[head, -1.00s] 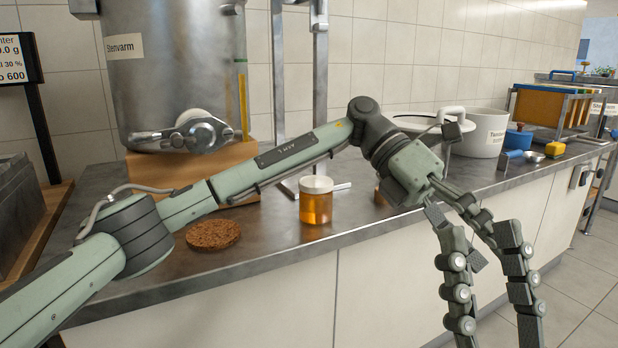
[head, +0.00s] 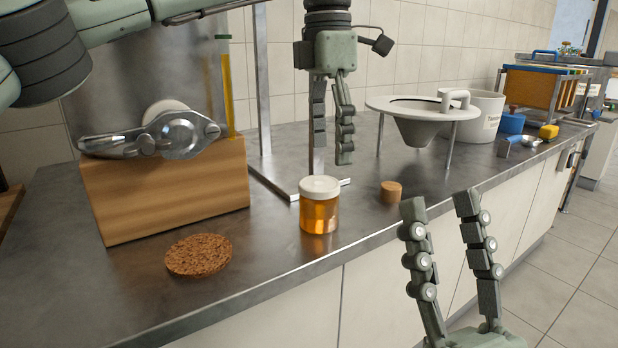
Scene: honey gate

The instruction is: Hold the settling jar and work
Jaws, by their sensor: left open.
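A small amber jar with a white lid (head: 319,206) stands upright on the steel counter near its front edge, the only jar I see. My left gripper (head: 332,160) hangs fingers down, open and empty, above and behind the jar, apart from it. My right gripper (head: 440,205) points up in front of the counter, to the right of the jar. Its fingers are apart with nothing between them.
A round brown cork mat (head: 198,255) lies left of the jar, and a small cork (head: 391,192) lies to its right. A funnel on legs (head: 420,122) and a white pot (head: 487,115) stand further right. Upright metal posts (head: 262,90) rise behind. The counter's front left is bare.

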